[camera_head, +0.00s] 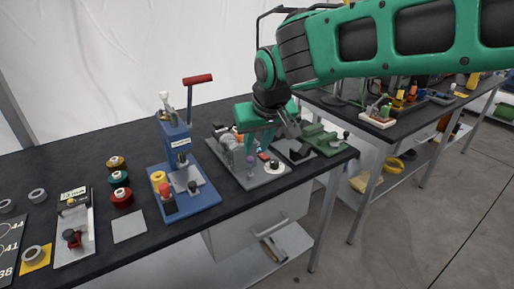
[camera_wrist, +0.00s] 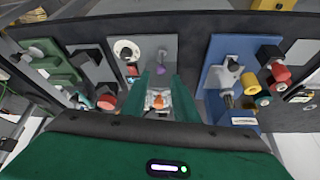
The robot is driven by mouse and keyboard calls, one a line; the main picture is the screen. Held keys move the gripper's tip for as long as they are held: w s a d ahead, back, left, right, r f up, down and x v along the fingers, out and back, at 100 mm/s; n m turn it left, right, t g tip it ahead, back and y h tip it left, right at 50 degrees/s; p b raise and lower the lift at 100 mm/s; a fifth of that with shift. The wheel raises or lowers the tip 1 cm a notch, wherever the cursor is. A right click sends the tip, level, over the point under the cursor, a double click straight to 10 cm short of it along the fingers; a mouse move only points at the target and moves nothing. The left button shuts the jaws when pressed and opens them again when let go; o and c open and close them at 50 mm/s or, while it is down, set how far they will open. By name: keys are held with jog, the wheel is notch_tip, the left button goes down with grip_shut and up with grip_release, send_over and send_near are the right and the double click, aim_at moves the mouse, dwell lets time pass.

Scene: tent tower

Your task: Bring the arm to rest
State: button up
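My green arm (camera_head: 400,45) reaches in from the upper right of the head view. My gripper (camera_head: 255,143) points down over the grey fixture plate (camera_head: 262,181) near the right end of the black bench. In the wrist view my gripper (camera_wrist: 160,82) shows two green fingers, parallel and apart. A small orange and white item (camera_wrist: 158,100) shows in the gap between them. I cannot tell its depth, and nothing is clearly gripped. The fingertips are partly lost among the fixtures in the head view.
A blue press (camera_head: 177,150) with a red-handled lever stands left of my gripper. A green fixture (camera_head: 322,140) stands close on its right. Spools (camera_head: 121,197) and tape rolls (camera_head: 37,195) lie farther left on the bench (camera_head: 140,258). Open floor (camera_head: 420,240) lies right.

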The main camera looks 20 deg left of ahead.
jog(key=w+d+m+g+h, duration=0.1)
jog(key=d+m+h, duration=0.35)
jog(key=d, duration=3.25)
jog(key=s+d+f+m+g, duration=0.1)
jog(key=s+d+f+m, duration=0.2)
jog(key=s+d, duration=0.8)
jog(key=s+d+f+m+g+y, duration=0.1)
jog(key=s+d+f+m, duration=0.3)
jog(key=s+d, duration=0.6)
jog(key=s+m+g, duration=0.1)
jog(key=s+m, duration=0.1)
jog(key=s, duration=0.3)
jog(key=shift+s+d, duration=0.3)
jog(key=shift+d, duration=0.1)
jog(key=shift+m, duration=0.25)
